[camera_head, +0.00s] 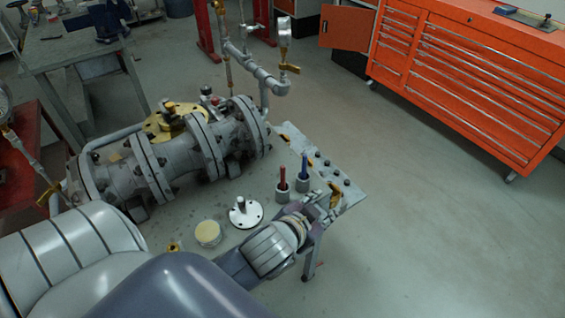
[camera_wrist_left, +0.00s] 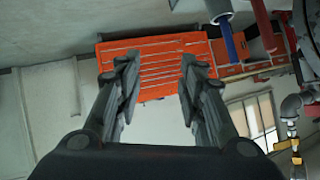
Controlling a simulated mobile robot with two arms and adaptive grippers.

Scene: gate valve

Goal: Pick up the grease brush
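Two upright handles, one red (camera_head: 282,177) and one blue (camera_head: 304,166), stand in small grey cup holders on the valve table. I cannot tell which is the grease brush, as their lower ends are hidden in the cups. My left gripper (camera_head: 322,198) is just to the right of and in front of the cups. In the left wrist view its two fingers (camera_wrist_left: 158,85) are spread with nothing between them. There the blue handle (camera_wrist_left: 228,40) and the red handle (camera_wrist_left: 263,25) hang upside down, to the right of the fingers. My right gripper is not in view.
The grey gate valve (camera_head: 190,150) lies across the table (camera_head: 225,205) behind the cups. A round flanged part (camera_head: 245,213) and a yellow-lidded tin (camera_head: 207,233) are near my forearm. A pressure gauge (camera_head: 284,32) rises behind. Open floor lies right, before an orange tool cabinet (camera_head: 470,75).

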